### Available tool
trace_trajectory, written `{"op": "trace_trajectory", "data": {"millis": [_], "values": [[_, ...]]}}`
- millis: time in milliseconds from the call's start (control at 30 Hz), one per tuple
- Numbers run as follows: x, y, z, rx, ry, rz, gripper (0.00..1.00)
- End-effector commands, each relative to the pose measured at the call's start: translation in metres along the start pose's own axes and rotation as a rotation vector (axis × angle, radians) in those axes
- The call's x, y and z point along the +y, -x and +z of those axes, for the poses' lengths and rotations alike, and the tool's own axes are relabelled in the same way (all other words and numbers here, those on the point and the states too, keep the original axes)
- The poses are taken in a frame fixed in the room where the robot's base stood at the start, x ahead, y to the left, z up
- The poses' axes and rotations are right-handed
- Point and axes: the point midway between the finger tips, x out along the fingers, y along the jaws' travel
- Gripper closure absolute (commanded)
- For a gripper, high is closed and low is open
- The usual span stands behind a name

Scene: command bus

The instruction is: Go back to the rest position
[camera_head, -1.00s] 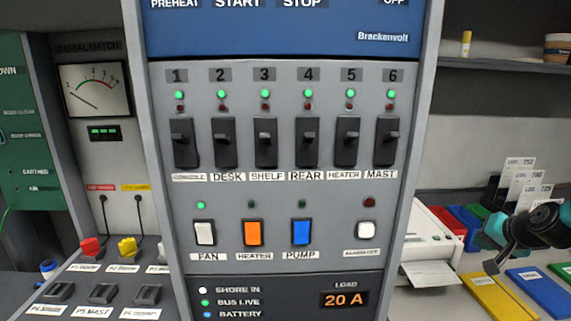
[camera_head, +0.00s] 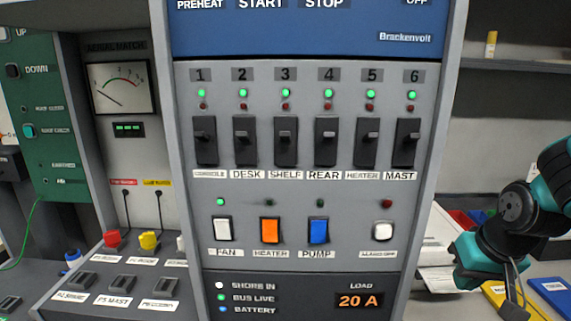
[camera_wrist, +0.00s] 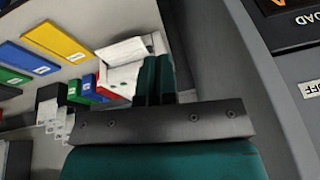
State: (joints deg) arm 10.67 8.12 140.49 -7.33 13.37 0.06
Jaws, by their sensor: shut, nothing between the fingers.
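My gripper (camera_wrist: 155,78) shows in the wrist view with its two dark green fingers together and nothing between them. In the head view my arm is at the right edge, in front of the shelf area and beside the breaker panel (camera_head: 308,185). The fingertips are not clear in that view. The panel has several black breaker switches, numbered, with green lights lit above them. Below are the white fan switch (camera_head: 223,229), the orange heater switch (camera_head: 269,230) and the blue pump switch (camera_head: 318,230). The load display (camera_head: 358,301) reads 20 A. My gripper touches none of these.
A white printer (camera_head: 433,281) stands right of the panel, partly behind my arm. Yellow (camera_wrist: 54,40) and blue (camera_wrist: 27,57) folders lie nearby. On the left are a meter (camera_head: 121,87), red (camera_head: 112,239) and yellow (camera_head: 148,240) plugs, and a sloping switch console (camera_head: 118,284).

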Motion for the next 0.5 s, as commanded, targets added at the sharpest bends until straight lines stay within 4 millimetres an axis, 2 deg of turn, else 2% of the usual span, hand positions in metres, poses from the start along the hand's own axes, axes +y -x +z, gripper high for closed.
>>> {"op": "trace_trajectory", "data": {"millis": [33,167,300,400,500], "values": [[-0.011,0.009,0.017,-0.026,0.055,0.019,1.00],[-0.025,0.029,0.058,-0.098,0.172,0.072,1.00],[-0.080,0.054,0.074,-0.135,0.304,-0.095,1.00],[-0.113,0.077,0.096,-0.171,0.420,-0.197,1.00],[-0.138,0.099,0.118,-0.206,0.537,-0.281,1.00]]}}
